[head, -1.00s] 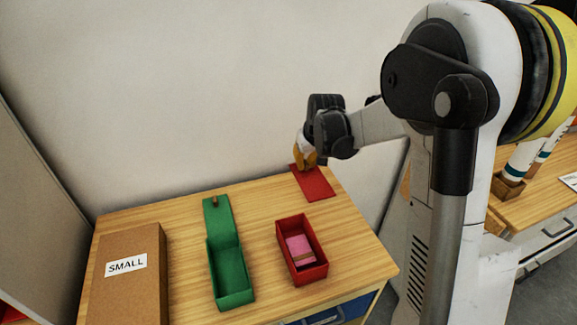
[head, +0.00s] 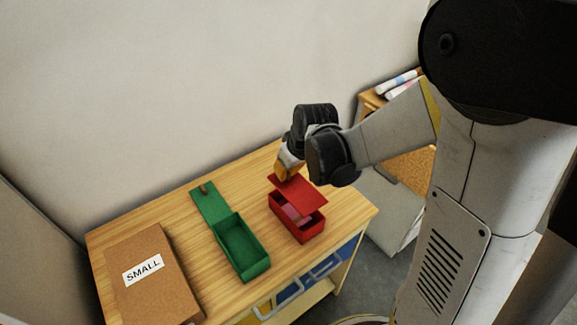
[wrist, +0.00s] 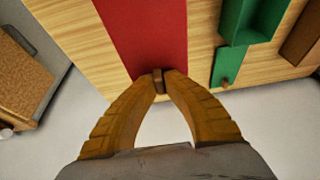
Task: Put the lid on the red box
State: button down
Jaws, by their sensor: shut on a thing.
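The red lid (head: 298,194) is a flat panel held over the back part of the open red box (head: 299,229). Pink contents show inside the front of the box. In the wrist view the red lid (wrist: 147,38) extends away from my fingertips. My gripper (head: 286,173) is shut on the small brown knob (wrist: 158,84) at the lid's near end in the wrist view; it also shows there (wrist: 158,76). The lid hides part of the box, and I cannot tell whether they touch.
An open green box (head: 241,247) stands left of the red box, with its green lid (head: 210,203) behind it. A brown carton marked SMALL (head: 150,280) is at the table's left. Bare wood of the table (head: 175,222) shows between them. A wall rises behind.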

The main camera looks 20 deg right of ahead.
jog(key=shift+f+b, duration=2.25)
jog(key=shift+f, duration=0.7)
jog(key=shift+f+b, duration=0.6)
jog(key=shift+b, duration=0.2)
jog(key=c, duration=1)
grip_release()
jog(key=shift+r, duration=0.1)
jog(key=shift+r+p, duration=2.75)
jog(key=shift+r, duration=0.7)
